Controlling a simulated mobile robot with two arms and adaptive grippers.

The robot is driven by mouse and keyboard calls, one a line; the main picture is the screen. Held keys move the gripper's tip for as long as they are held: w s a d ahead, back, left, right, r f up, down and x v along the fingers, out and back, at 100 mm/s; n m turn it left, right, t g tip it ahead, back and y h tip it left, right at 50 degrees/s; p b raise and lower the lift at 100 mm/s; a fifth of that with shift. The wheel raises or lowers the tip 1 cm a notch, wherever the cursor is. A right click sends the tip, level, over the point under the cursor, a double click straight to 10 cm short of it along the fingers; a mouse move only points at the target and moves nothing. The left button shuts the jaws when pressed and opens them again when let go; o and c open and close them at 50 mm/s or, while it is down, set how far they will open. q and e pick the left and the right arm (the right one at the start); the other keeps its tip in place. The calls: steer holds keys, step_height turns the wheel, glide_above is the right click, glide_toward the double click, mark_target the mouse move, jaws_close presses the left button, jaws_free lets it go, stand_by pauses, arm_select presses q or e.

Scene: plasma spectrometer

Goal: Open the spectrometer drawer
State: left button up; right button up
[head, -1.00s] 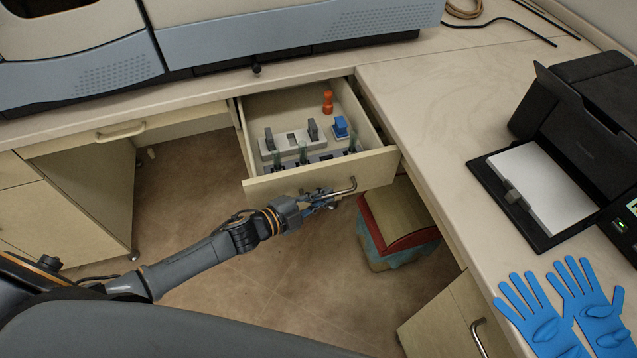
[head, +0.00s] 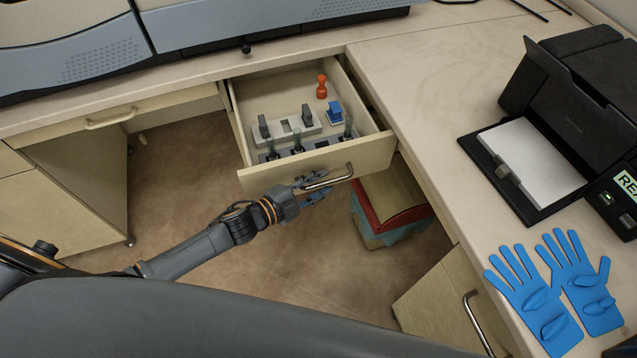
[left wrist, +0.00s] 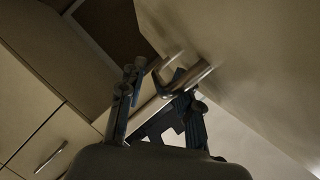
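The spectrometer drawer (head: 345,160) is pulled out from under the bench, its inside visible. It holds an orange-red piece (head: 321,87), a blue block (head: 336,113) and pale and dark racks with upright grey and greenish pieces. Its metal bar handle (head: 335,179) is on the front panel. My left gripper (head: 313,190) is at the handle's left end. In the left wrist view its two fingers (left wrist: 160,112) are apart, with the handle bar (left wrist: 186,80) running between them; contact is unclear. My right gripper is out of view.
The grey-blue spectrometer (head: 250,22) stands on the bench above. A black printer (head: 570,110) and blue gloves (head: 540,295) lie on the right bench. Floor left of the drawer is clear.

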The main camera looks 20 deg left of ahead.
arm_select(q)
steer(key=v, duration=1.2)
stand_by(0.4)
